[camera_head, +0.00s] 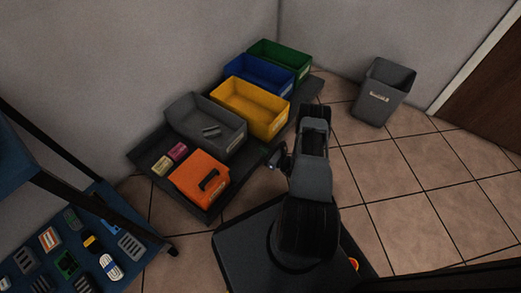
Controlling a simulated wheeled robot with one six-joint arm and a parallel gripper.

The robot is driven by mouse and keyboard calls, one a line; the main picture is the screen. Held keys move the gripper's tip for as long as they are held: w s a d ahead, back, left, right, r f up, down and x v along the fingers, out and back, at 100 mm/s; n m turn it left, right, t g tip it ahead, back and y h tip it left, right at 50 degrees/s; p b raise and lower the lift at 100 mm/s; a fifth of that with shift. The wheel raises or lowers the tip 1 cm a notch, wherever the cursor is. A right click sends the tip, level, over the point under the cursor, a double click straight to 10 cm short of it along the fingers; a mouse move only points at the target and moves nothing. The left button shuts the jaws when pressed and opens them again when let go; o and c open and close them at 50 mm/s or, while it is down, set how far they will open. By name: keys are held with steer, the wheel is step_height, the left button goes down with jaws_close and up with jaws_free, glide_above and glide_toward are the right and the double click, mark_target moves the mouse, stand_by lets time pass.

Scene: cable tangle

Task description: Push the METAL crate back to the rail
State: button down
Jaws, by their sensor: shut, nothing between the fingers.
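Crates stand in a row on a dark shelf (316,86) along the wall. Their front labels are too small to read, so I cannot tell by name which is METAL. My gripper (273,163) is shut and empty, small and dark, right of the grey and orange crates. It appears apart from them. The rail is not clearly visible.
A yellow crate (262,121), a blue crate (271,86) and a green crate (290,62) continue the row. A grey bin (376,100) stands right. A blue rack (130,235) fills the lower left.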

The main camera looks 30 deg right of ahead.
steer(key=shift+s+d, duration=0.15)
steer(key=shift+s, duration=0.15)
steer(key=c, duration=1.7)
jaws_free()
steer(key=o, duration=0.5)
steer(key=w+a+r+n+g+y, duration=0.2)
steer(key=a+r+n+g+y, duration=0.3)
steer(key=r, duration=0.5)
steer(key=shift+a+r+n, duration=0.35)
steer(key=shift+r+n, duration=0.05)
steer(key=shift+n, duration=0.6)
steer(key=s+a+r+n+g+p, duration=0.1)
steer(key=s+a+r+n+g, duration=0.1)
steer(key=a+r+n+g, duration=0.3)
steer(key=s+a+r+n+g, duration=0.2)
steer(key=r+n+g, duration=0.2)
steer(key=r, duration=0.3)
steer(key=s+r+n+t+h+p, duration=0.1)
steer(key=s+r+n+h, duration=1.2)
steer(key=r, duration=0.3)
steer(key=shift+s+d+r+n, duration=0.2)
steer(key=shift+s+d+n, duration=0.15)
steer(key=shift+s+n, duration=0.45)
steer(key=shift+s+a, duration=0.1)
steer(key=shift+a, duration=0.05)
